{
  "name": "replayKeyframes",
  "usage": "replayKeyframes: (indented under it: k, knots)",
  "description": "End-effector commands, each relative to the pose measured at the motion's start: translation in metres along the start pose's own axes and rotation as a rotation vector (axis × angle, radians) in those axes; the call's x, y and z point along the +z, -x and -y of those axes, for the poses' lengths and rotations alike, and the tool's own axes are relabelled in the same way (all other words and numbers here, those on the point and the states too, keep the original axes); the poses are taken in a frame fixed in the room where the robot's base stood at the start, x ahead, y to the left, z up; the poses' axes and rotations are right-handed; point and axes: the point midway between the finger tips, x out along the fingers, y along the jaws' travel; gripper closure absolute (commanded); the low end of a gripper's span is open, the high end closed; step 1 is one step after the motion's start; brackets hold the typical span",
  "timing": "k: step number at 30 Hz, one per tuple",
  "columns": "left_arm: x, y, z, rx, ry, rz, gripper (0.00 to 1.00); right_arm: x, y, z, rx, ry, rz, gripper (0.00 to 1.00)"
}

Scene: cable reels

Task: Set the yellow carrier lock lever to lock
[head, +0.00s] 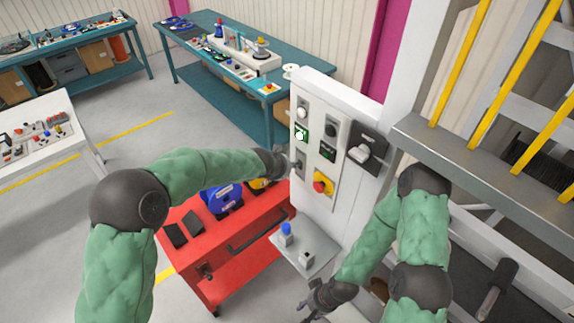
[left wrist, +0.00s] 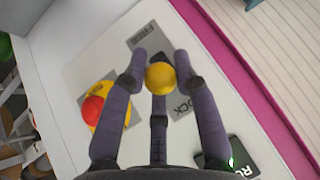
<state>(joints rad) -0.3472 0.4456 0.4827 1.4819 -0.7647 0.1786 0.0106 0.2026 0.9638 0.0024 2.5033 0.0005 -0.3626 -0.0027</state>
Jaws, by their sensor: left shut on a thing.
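The yellow ball knob of the carrier lock lever (left wrist: 160,77) shows in the left wrist view, between my left gripper's fingers (left wrist: 158,84). The fingers are closed around it. A grey label plate reading FREE (left wrist: 146,37) lies above the knob, and lettering ending in OCK (left wrist: 183,106) lies below right of it. The knob hides the lever's arm and pivot, so its exact setting is unclear. In the head view my left gripper (head: 291,164) is at the left edge of the white control panel (head: 343,108), hiding the lever. My right gripper (head: 317,302) hangs low, away from the panel, its fingers unclear.
A red emergency button (head: 320,187) on yellow sits close to my left gripper, also in the left wrist view (left wrist: 93,107). A black rotary switch (head: 365,150) is further right. A red cart (head: 247,240) and a small grey shelf (head: 305,250) stand below.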

Motion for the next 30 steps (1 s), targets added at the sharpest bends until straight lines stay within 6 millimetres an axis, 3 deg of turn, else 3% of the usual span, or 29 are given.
replayKeyframes:
  k: [1,11,12,14,30]
  knots:
    - [0.0115,-0.0035,-0.0023,0.007,0.003,0.028,1.00,0.0001,0.0003,0.0001,0.000,0.000,0.000,0.60]
    - [0.0120,-0.0037,-0.0026,0.007,0.001,0.030,1.00,0.0001,0.0001,0.0000,0.000,0.000,0.000,0.60]
    - [0.0120,-0.0037,-0.0026,0.007,0.001,0.030,0.68,0.0001,0.0001,0.0000,0.000,0.000,0.000,0.60]
    - [0.0118,-0.0035,-0.0023,0.006,0.001,0.030,0.51,0.0001,0.0002,0.0000,0.000,0.000,0.000,0.60]
    - [0.0030,0.0036,0.0006,-0.001,0.000,0.013,0.50,-0.0001,0.0005,0.0001,0.000,0.000,0.000,0.60]
